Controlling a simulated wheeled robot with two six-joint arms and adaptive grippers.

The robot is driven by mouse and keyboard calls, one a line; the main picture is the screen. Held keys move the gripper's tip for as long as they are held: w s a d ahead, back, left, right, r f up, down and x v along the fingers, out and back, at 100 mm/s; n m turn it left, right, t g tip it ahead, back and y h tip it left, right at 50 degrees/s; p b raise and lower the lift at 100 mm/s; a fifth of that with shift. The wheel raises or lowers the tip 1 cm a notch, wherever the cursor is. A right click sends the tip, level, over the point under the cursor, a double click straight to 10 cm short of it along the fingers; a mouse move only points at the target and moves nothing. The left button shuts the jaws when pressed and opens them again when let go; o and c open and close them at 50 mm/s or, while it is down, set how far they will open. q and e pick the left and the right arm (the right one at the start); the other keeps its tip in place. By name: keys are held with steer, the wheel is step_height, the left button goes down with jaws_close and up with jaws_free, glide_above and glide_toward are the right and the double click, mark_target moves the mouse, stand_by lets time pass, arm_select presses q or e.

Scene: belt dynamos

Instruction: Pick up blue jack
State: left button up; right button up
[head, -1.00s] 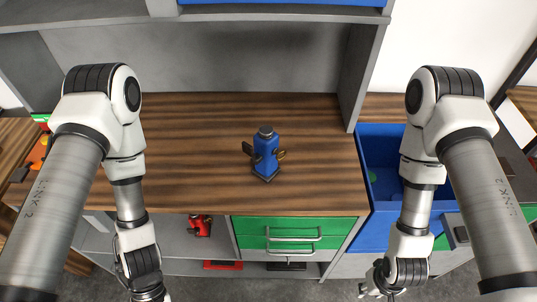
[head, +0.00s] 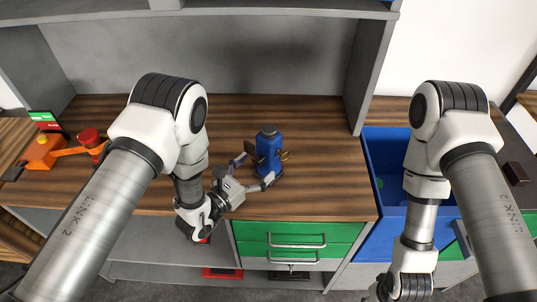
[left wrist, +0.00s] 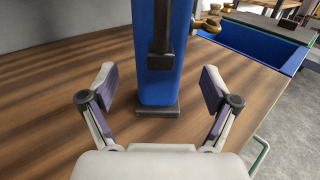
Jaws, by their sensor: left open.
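The blue jack (head: 268,151) stands upright on the wooden worktop, with a dark top and a dark base. In the left wrist view its blue body (left wrist: 158,80) stands straight ahead, with its top cut off by the frame. My left gripper (head: 254,170) is open at the jack, on its left and front side. In the left wrist view its two fingers (left wrist: 158,90) stand apart, one on each side of the jack, with gaps between. My right arm (head: 425,215) hangs at the right; its gripper's fingers are not visible.
A blue bin (head: 384,160) is right of the worktop (head: 330,190). Green drawers (head: 297,233) are below the front edge. A grey back panel and side wall bound the worktop. An orange device (head: 42,152) and a red object (head: 90,138) are at the left.

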mark_target(261, 160)
arm_select(q)
steer(key=x, duration=0.3)
steer(key=shift+r+p, duration=0.15)
steer(key=shift+p, duration=0.2)
steer(key=shift+w+d, duration=0.2)
steer(key=shift+w, duration=0.05)
jaws_close()
steer(key=shift+w, duration=0.1)
arm_select(e)
steer(key=shift+r, duration=0.7)
arm_select(q)
steer(key=shift+a, duration=0.1)
